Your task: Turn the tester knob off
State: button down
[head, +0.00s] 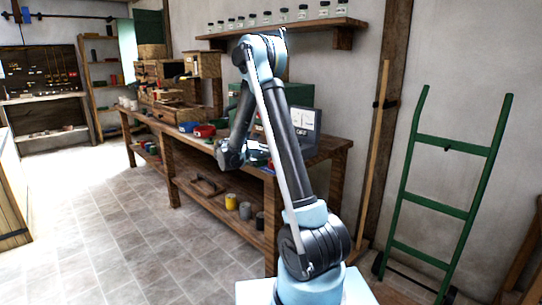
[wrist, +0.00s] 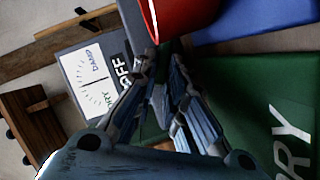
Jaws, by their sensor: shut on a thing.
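The tester (head: 316,128) is a dark grey box on the bench, partly behind my arm in the head view. In the wrist view the tester (wrist: 112,45) shows a white dial (wrist: 90,78) marked DAMP and DRY, crossed by a thin dark line, with an OFF label beside it. My gripper (wrist: 161,62) reaches over the tester next to the OFF label, its fingers closed together on the tester knob. The fingers hide the knob, so its setting cannot be read.
A red container (wrist: 180,15) is very close to my fingertips. A green surface lettered RY (wrist: 255,85) and a blue one (wrist: 255,22) lie to the right. The wooden bench (head: 335,146) holds drawers and bowls. A green hand truck (head: 442,208) stands at right; floor at left is clear.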

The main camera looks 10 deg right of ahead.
jog(key=c, duration=1.6)
grip_release()
jog(key=shift+w+f, duration=0.1)
jog(key=shift+c, duration=0.2)
jog(key=v, duration=1.2)
